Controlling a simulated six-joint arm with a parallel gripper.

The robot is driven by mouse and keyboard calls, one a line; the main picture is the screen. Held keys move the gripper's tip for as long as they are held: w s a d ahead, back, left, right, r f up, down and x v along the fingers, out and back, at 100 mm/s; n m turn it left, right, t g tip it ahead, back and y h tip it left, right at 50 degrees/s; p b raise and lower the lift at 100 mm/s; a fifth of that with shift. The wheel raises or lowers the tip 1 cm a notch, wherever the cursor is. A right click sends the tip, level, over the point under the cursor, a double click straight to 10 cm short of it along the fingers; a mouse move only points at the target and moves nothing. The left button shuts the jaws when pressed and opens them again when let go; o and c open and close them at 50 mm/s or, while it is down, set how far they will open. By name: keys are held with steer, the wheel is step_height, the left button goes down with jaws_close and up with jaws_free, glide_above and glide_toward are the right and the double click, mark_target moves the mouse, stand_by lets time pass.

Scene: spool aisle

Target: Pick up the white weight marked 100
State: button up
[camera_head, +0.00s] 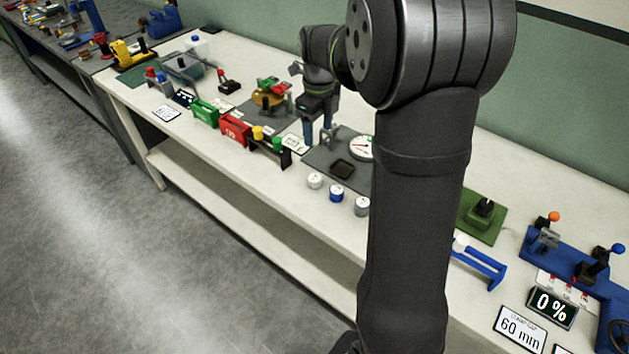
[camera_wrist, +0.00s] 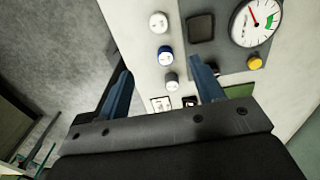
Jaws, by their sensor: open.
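The white weight (camera_head: 315,180) stands upright at the front edge of the bench in the head view, leftmost of a row of three. It also shows at the top of the wrist view (camera_wrist: 159,22); its marking is too small to read. A blue weight (camera_head: 336,194) and a grey weight (camera_head: 362,206) stand beside it. My gripper (camera_head: 317,138) is open and empty above the bench, behind the weights in the head view. In the wrist view its two blue fingers (camera_wrist: 161,66) are spread apart, with the white weight beyond their tips.
A dark mat with a square black pan (camera_head: 342,169) and a round dial (camera_head: 361,147) lies behind the weights. Red (camera_head: 235,131) and green boxes stand to the left. My arm hides part of the bench. A narrow strip of bench around the weights is clear.

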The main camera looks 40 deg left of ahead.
glide_above(314, 177)
steer(key=d, duration=0.1)
step_height(314, 177, down, 12)
steer(key=shift+d+r, duration=0.15)
steer(key=shift+a+f, duration=0.2)
steer(key=shift+f, duration=0.7)
steer(key=shift+a+f, duration=0.15)
steer(key=shift+f, duration=0.8)
steer(key=shift+a+f, duration=0.2)
steer(key=shift+f, duration=0.7)
steer(key=c, duration=1.1)
steer(key=shift+r, duration=0.15)
